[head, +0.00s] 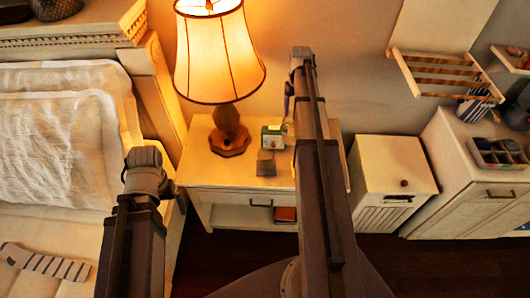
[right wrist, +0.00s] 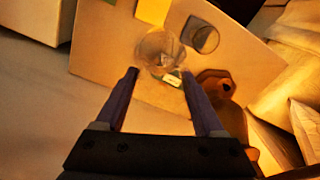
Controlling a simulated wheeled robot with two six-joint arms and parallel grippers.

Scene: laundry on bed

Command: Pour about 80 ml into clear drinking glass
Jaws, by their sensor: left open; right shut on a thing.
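A small see-through glass (head: 265,163) stands on the nightstand, in front of a green-and-white box. In the right wrist view its round rim (right wrist: 204,38) shows from above. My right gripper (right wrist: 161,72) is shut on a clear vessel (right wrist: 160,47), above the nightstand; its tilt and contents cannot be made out. In the head view my right arm hides most of that gripper and the vessel. My left gripper (head: 147,160) is open and empty, between the bed and the nightstand, left of the glass.
The nightstand (head: 230,187) bears a lit lamp (head: 230,135) and the box (head: 272,138). The lamp's wide shade (head: 215,55) overhangs it on the left. A bed (head: 50,225) is at left, with a striped sock (head: 45,263). A white hamper (head: 392,170) and a cabinet (head: 465,180) stand at right.

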